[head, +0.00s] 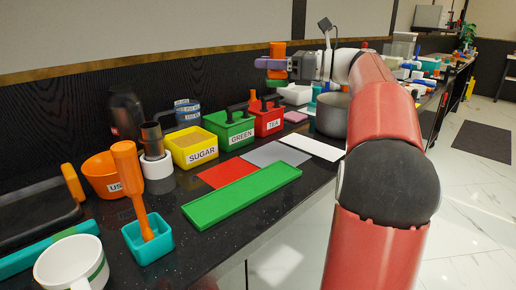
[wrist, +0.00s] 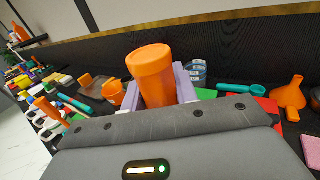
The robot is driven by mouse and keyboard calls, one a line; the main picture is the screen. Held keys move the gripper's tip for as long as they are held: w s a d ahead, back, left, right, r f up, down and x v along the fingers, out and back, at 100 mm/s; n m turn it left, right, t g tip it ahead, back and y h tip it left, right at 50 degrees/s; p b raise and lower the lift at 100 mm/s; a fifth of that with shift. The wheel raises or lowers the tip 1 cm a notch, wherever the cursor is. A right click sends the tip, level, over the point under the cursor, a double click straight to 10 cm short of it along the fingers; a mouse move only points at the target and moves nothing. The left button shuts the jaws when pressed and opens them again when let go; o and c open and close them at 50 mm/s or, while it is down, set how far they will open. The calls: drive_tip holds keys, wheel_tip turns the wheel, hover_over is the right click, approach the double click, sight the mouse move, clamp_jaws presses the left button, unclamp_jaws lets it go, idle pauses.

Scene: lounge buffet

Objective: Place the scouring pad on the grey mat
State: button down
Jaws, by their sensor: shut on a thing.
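My gripper (head: 275,64) is raised above the back of the counter with its purple fingers closed around an orange cylinder (wrist: 153,72). The cylinder's top also shows above the fingers in the head view (head: 277,49). The grey mat (head: 274,153) lies flat on the dark counter, between a red mat (head: 227,173) and a white mat (head: 311,146). My gripper is up and behind it, not touching it. A flat pink pad (head: 295,116) lies beyond the mats; I cannot tell for certain whether it is the scouring pad. Pink also shows in the wrist view (wrist: 312,152).
A green tray (head: 243,194) lies in front of the mats. Yellow (head: 194,147), green (head: 230,129) and red (head: 266,117) labelled boxes stand behind them. A metal pot (head: 332,115) is to the right. A teal holder (head: 148,239) and a white mug (head: 72,266) stand front left.

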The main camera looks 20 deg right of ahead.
wheel_tip(320, 180, down, 19)
drive_tip(key=b, duration=0.3)
drive_tip(key=shift+s+d+r, duration=0.1)
drive_tip(key=shift+r, duration=0.1)
drive_tip(key=c, duration=1.1)
unclamp_jaws()
drive_tip(key=shift+f, duration=0.15)
drive_tip(key=shift+r, duration=0.2)
drive_tip(key=v, duration=1.1)
drive_tip(key=shift+s+d, duration=0.1)
drive_tip(key=shift+d, duration=0.1)
drive_tip(key=shift+s+d, duration=0.25)
